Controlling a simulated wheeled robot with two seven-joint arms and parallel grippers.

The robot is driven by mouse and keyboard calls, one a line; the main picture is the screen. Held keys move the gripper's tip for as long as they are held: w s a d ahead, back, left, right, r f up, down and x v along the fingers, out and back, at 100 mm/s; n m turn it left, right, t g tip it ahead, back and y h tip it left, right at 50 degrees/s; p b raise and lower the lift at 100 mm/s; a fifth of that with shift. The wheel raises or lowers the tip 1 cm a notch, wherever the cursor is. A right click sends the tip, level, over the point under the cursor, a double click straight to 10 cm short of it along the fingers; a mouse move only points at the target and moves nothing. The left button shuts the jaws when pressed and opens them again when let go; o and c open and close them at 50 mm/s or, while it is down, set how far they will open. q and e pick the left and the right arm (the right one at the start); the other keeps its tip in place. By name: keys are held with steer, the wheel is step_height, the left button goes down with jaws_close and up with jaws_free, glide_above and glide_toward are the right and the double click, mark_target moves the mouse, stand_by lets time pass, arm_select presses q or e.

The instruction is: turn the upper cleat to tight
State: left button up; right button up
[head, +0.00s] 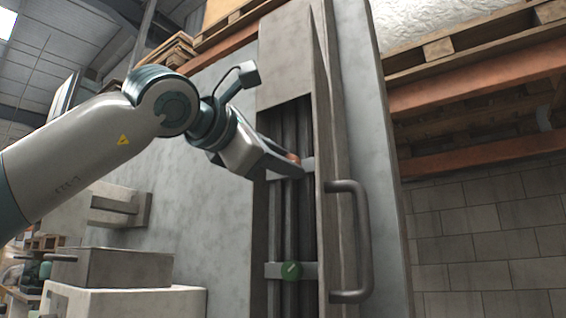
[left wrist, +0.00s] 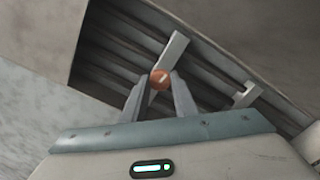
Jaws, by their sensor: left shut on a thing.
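The upper cleat (head: 296,157) is an orange-red round knob on a pale cross bar in the tall open recess. It is partly hidden by my left gripper (head: 291,163) in the head view. In the left wrist view the orange knob (left wrist: 160,78) shows a pale slanted mark. The fingertips of my left gripper (left wrist: 158,82) sit on either side of it and are shut on it. The lower cleat (head: 291,270) is a green knob with a pale slanted mark on a second cross bar below. My right gripper is not in view.
Dark vertical cables or pipes (head: 290,225) run behind the cross bars. A narrow door with a grey handle (head: 362,240) stands open just right of the recess. A grey box (head: 110,267) sits on a pale block at lower left. Pallet shelving (head: 480,85) is at right.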

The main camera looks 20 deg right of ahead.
arm_select(q)
steer(key=shift+m+p, duration=1.7)
steer(key=shift+m, duration=6.6)
steer(key=shift+d+f, duration=0.1)
steer(key=o, duration=1)
steer(key=shift+o, duration=0.2)
